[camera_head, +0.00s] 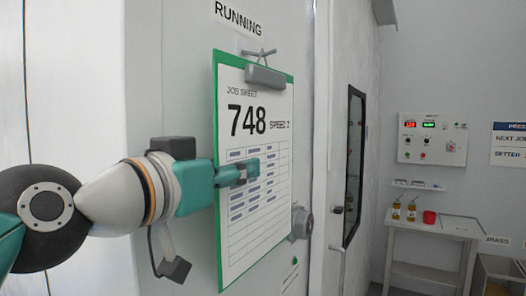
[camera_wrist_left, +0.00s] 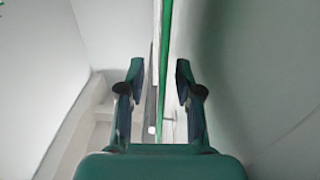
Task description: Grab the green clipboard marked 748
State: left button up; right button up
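The green clipboard (camera_head: 260,222) hangs upright by its grey clip (camera_head: 265,77) from a hook on the pale cabinet. Its white job sheet reads 748, SPEED 2. My left gripper (camera_head: 248,168) is at the clipboard's left edge, about mid-height, with one finger showing in front of the sheet. In the left wrist view, the fingers of my left gripper (camera_wrist_left: 160,75) are apart. The clipboard's green edge (camera_wrist_left: 166,45) lies between them, with a gap visible on each side. The part of the gripper behind the board is hidden in the head view. My right gripper is not in view.
A RUNNING label (camera_head: 238,18) is above the clipboard. A grey knob (camera_head: 301,222) sticks out by its lower right edge. A door with a dark window (camera_head: 354,165) is farther right. A side table (camera_head: 425,226) with bottles and a red cup stands under a control panel (camera_head: 432,139).

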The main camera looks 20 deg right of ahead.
aim_at(266, 158)
pick_arm(q)
jog(key=p+x, duration=0.1)
jog(key=x, duration=0.2)
jog(key=shift+w, duration=0.2)
grip_shut()
jog(key=shift+r, duration=0.1)
